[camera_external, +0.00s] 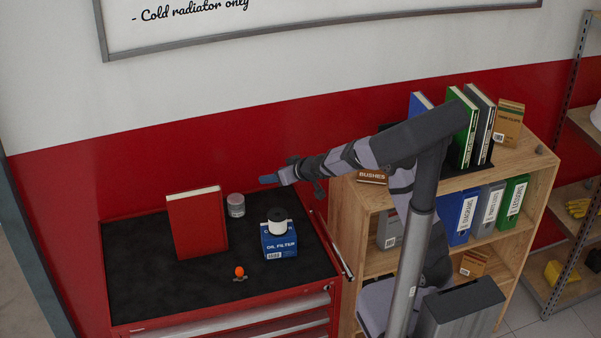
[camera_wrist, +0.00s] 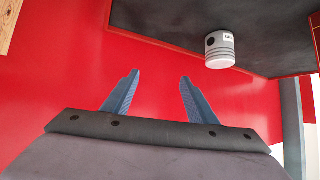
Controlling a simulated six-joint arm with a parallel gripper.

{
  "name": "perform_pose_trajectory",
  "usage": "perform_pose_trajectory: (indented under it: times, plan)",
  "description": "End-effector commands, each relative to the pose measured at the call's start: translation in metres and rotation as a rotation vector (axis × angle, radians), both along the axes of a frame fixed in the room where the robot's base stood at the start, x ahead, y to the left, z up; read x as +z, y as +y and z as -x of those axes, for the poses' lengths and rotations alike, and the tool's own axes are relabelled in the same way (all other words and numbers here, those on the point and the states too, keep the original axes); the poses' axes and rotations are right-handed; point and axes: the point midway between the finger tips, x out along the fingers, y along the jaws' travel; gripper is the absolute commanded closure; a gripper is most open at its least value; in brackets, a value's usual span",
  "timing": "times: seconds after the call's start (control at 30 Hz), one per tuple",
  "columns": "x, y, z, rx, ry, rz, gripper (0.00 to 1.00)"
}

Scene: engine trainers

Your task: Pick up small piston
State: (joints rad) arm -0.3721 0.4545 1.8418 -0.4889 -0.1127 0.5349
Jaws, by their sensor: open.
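The small piston is a grey cylinder (camera_external: 236,205) standing on the black top of the red tool cabinet, near its back edge, right of a red book. In the wrist view the piston (camera_wrist: 220,50) shows at the upper right with a dark pin hole and a small label. My gripper (camera_external: 265,179) is above and right of the piston, near the back right of the cabinet top. In the wrist view my gripper (camera_wrist: 160,78) has its two blue fingers apart with nothing between them, and the piston is clear of them.
The red book (camera_external: 196,224) stands left of the piston. A blue oil filter box (camera_external: 279,243) with a white and black cylinder (camera_external: 277,221) on it is in front. A small orange-topped item (camera_external: 239,271) lies nearer. A wooden shelf (camera_external: 540,165) is at the right.

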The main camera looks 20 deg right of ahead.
Motion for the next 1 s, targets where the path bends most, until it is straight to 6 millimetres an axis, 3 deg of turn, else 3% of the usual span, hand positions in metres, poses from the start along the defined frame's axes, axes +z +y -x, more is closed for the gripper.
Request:
perform_pose_trajectory:
  times: [0.03,0.1,0.2,0.3,0.57,1.0]
  plan:
    - [-0.008,0.028,-0.004,0.082,-0.05,-0.008,0.47]
    - [-0.008,0.062,-0.006,0.183,-0.117,-0.025,0.47]
    - [-0.008,0.097,-0.002,0.294,-0.182,-0.047,0.47]
    - [-0.008,0.118,0.003,0.363,-0.218,-0.063,0.47]
    - [-0.01,0.128,0.006,0.397,-0.234,-0.073,0.47]
    - [-0.06,0.127,0.006,0.393,-0.233,-0.072,0.47]
